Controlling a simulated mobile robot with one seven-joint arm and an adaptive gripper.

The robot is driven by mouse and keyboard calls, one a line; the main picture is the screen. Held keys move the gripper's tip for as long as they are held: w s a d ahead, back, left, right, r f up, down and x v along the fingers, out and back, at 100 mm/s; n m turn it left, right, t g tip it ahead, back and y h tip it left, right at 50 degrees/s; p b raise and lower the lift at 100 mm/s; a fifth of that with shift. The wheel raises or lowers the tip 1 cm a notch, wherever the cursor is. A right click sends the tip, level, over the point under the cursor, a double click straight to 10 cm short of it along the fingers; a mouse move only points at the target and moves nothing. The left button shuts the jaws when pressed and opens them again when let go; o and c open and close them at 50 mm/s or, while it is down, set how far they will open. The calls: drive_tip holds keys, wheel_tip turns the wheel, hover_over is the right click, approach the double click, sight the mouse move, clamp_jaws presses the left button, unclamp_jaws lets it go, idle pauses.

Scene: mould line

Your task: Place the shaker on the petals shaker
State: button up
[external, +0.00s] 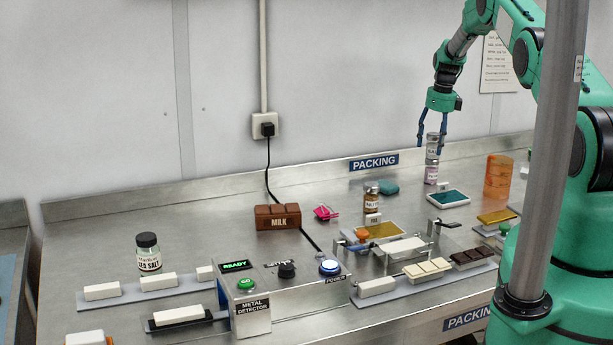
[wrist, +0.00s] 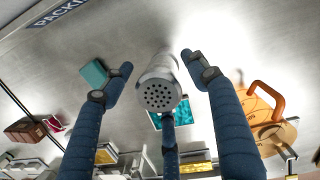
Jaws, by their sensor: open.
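A clear shaker with a grey metal lid (external: 432,148) stands upright, apparently on top of the petals shaker (external: 431,174), which has pinkish contents. In the wrist view the shaker's perforated lid (wrist: 158,95) faces the camera, between my fingers. My gripper (external: 433,132) is above and around the upper shaker, pointing down. Its blue fingers are spread open, with visible gaps to the lid in the wrist view (wrist: 158,78). The petals shaker is hidden under the upper one in the wrist view.
An orange translucent container (external: 498,176) stands to the right. The MILK chocolate block (external: 278,217) and sea salt jar (external: 148,253) stand farther left.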

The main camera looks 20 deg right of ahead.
drive_tip(key=r, duration=0.3)
drive_tip(key=r+b, duration=0.1)
drive_tip(key=r, duration=0.3)
drive_tip(key=s+r, duration=0.1)
drive_tip(key=r, duration=0.3)
drive_tip(key=shift+s+d+r+b, duration=0.1)
drive_tip(key=shift+d+r+b, duration=0.1)
drive_tip(key=shift+d+b, duration=0.1)
drive_tip(key=shift+r, duration=0.1)
